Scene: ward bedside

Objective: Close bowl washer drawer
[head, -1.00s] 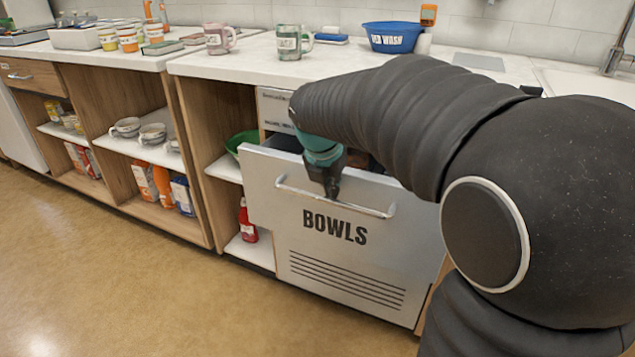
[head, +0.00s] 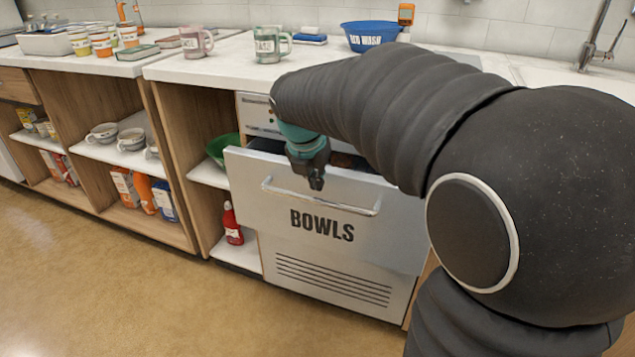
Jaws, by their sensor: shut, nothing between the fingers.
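The bowl washer drawer (head: 265,205) has a pale grey front marked "BOWLS" and a horizontal bar handle (head: 325,204). It stands partly open: its front juts out from the cabinet and a dark gap shows behind its top edge. My gripper (head: 316,184) is shut and empty, pointing down. In the picture its fingertips overlap the upper drawer front, just above the handle's bar. I cannot tell whether they touch the front. My arm hides the right end of the drawer's top and most of its inside.
The fixed vented panel (head: 330,282) is below the drawer. Open shelves on the left hold a green bowl (head: 217,148) and a red bottle (head: 232,224). Mugs and a blue basin (head: 368,36) stand on the white counter (head: 215,66). The floor (head: 130,300) at front left is clear.

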